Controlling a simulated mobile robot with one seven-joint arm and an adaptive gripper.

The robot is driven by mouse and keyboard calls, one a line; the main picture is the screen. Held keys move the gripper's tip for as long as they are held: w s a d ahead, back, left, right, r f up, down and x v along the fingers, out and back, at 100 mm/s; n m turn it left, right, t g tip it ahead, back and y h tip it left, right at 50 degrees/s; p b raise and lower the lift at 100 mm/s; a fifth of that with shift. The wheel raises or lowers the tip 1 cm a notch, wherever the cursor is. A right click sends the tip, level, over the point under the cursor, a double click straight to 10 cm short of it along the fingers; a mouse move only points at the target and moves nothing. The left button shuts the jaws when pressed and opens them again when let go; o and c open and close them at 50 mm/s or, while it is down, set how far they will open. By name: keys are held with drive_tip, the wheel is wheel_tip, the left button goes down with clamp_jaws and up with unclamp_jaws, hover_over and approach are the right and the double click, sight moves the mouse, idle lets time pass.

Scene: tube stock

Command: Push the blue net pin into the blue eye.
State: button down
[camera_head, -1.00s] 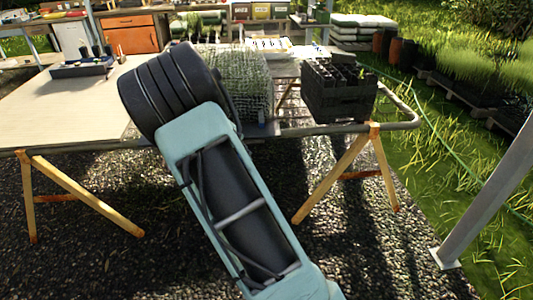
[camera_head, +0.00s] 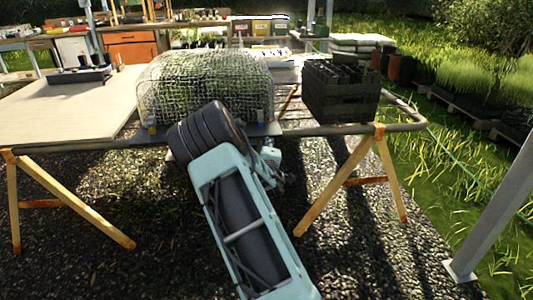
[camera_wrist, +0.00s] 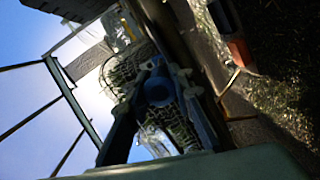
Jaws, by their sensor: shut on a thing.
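My gripper (camera_wrist: 155,97) is shut on the blue net pin (camera_wrist: 158,88), whose round blue end shows between the fingers in the wrist view. In the head view my gripper (camera_head: 271,158) is small and partly behind my arm, just below the front rail of the bench. The netted green mound (camera_head: 205,85) stands on the bench above it, and its netting (camera_wrist: 128,68) lies beyond the fingers in the wrist view. Small coloured fittings sit along the mound's front edge; I cannot tell clearly which is the blue eye. The pin's far end is hidden.
A black crate (camera_head: 340,92) stands right of the mound. A pale board (camera_head: 60,105) covers the bench's left, with a dark tray (camera_head: 82,75) on it. The bench rail (camera_head: 330,130) and wooden trestle legs (camera_head: 340,185) are near my arm. Gravel in front is free.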

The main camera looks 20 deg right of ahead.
drive_tip(key=shift+w+d+f+n+t+y+b, duration=0.2)
drive_tip(key=shift+w+n+t+y+b, duration=0.15)
drive_tip(key=shift+t+b, duration=0.25)
drive_tip(key=shift+a+r+n+t+y+b, duration=0.25)
drive_tip(key=shift+r+t+b, duration=0.15)
drive_tip(key=shift+r, duration=0.25)
drive_tip(key=shift+w+r, duration=0.25)
drive_tip(key=b+x, duration=0.1)
drive_tip(key=x, duration=0.6)
drive_tip(key=shift+w, duration=0.4)
drive_tip(key=shift+d, duration=0.1)
drive_tip(key=shift+s+r+b, duration=0.1)
drive_tip(key=shift+s+b, duration=0.05)
drive_tip(key=shift+b, duration=0.55)
drive_tip(key=shift+w+b, duration=0.25)
drive_tip(key=shift+b, duration=0.55)
